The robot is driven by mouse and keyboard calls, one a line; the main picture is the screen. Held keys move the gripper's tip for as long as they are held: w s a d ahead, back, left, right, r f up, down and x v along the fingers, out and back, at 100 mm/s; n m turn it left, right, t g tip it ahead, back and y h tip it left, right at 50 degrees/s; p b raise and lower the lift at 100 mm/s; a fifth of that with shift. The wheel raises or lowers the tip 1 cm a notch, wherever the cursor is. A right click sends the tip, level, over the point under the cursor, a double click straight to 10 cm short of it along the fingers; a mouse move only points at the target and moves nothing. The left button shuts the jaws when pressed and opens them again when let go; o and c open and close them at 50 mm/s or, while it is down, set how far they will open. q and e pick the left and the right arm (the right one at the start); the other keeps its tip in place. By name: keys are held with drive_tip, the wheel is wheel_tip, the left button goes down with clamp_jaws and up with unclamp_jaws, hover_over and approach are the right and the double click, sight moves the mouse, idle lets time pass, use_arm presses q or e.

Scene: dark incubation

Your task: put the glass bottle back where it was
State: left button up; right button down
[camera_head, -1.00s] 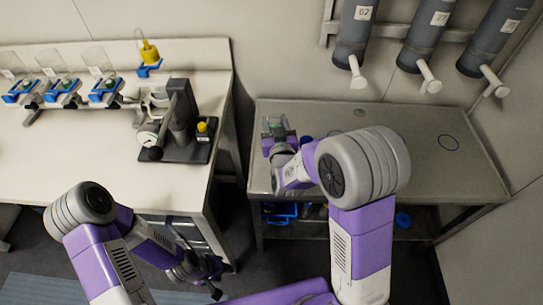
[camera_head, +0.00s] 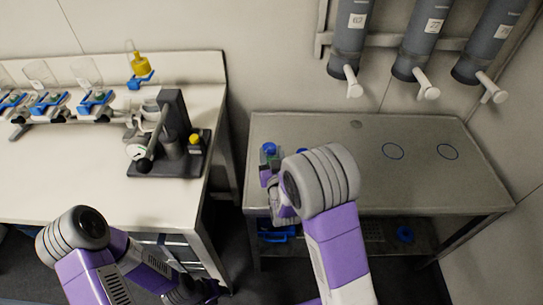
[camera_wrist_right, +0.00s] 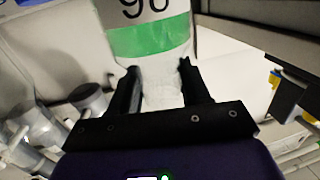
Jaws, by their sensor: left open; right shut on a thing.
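The glass bottle (camera_wrist_right: 155,35) fills the top of the right wrist view, clear with a green band and a white label with black digits. My right gripper (camera_wrist_right: 160,80) is shut on its lower part. In the head view the bottle's blue cap (camera_head: 269,147) shows over the left part of the grey table, and my right gripper (camera_head: 267,172) is partly hidden by its arm. Whether the bottle touches the table I cannot tell. Blue rings (camera_head: 393,151) mark the tabletop; one is partly hidden by my right arm. My left gripper (camera_head: 195,292) is open and empty, low beside the white bench.
The grey table (camera_head: 420,190) is clear on its right side. Grey numbered cylinders (camera_head: 410,55) with white spouts hang above it. The white bench (camera_head: 60,180) at left holds a dark stand device (camera_head: 172,140), a yellow-filled flask (camera_head: 139,65) and clear vessels in blue holders.

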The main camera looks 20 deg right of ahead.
drive_tip(key=c, duration=0.5)
unclamp_jaws()
drive_tip(key=shift+f, duration=0.15)
